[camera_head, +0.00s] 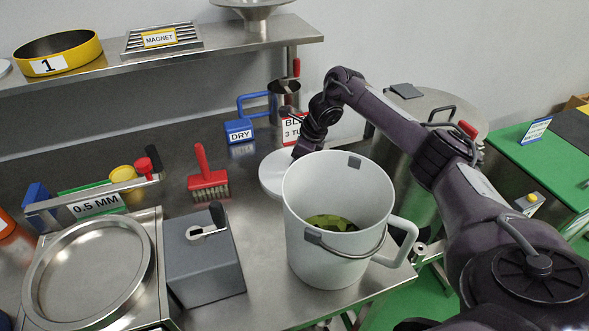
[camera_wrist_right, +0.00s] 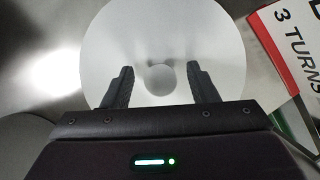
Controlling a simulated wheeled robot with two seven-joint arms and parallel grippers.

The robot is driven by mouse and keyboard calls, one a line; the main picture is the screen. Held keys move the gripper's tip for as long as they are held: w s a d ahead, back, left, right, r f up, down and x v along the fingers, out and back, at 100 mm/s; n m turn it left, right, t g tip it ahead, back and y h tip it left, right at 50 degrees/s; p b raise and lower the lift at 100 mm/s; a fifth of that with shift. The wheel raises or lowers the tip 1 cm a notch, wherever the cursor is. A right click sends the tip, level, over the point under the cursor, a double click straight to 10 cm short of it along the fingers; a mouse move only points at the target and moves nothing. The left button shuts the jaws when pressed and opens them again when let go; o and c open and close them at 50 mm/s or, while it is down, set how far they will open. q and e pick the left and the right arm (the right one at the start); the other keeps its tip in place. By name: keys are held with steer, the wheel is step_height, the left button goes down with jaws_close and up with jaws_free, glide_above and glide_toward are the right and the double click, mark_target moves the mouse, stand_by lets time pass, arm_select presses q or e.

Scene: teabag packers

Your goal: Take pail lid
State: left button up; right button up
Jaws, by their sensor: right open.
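The pail lid (camera_head: 272,176) is a pale round disc lying on the steel table behind the pail. In the right wrist view the lid (camera_wrist_right: 215,45) fills the upper middle, with a round knob (camera_wrist_right: 160,78) at its centre. My right gripper (camera_wrist_right: 160,85) is open, its two fingers on either side of the knob and apart from it in the picture. In the head view my right gripper (camera_head: 300,152) is over the lid's right part. The white pail (camera_head: 325,255) stands open in front, with green-brown contents inside. My left gripper is not in view.
A red-and-white sign (camera_wrist_right: 290,45) is close on the right of the lid. A blue DRY block (camera_head: 239,131) is behind.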

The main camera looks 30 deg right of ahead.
steer(key=c, duration=1.1)
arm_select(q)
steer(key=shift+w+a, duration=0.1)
arm_select(e)
steer(key=shift+r, duration=0.15)
